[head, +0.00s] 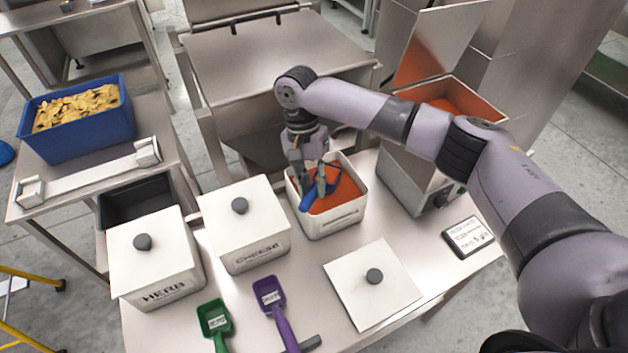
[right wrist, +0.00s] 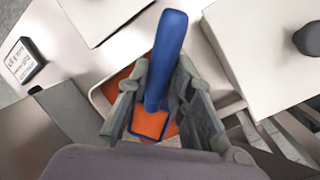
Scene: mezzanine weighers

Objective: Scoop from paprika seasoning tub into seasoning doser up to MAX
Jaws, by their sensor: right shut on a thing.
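The paprika tub (head: 333,222) is a white open box with orange-red powder in it, in the middle of the work table. My right gripper (head: 313,175) is above the tub, shut on a blue scoop (head: 309,198). In the right wrist view the scoop's handle (right wrist: 170,40) rises between the fingers, and its bowl (right wrist: 150,124) shows orange within a blue rim. I cannot tell how deep the bowl sits in the powder. The metal seasoning doser (head: 408,180) stands right of the tub, its lid raised and orange inside; no MAX mark is readable. My left gripper is out of view.
Lidded herb (head: 165,292) and cheese (head: 255,258) tubs stand left of the paprika tub. A loose white lid (head: 362,300), a green scoop (head: 214,322) and a purple scoop (head: 272,300) lie in front. A small display (head: 467,237) lies right.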

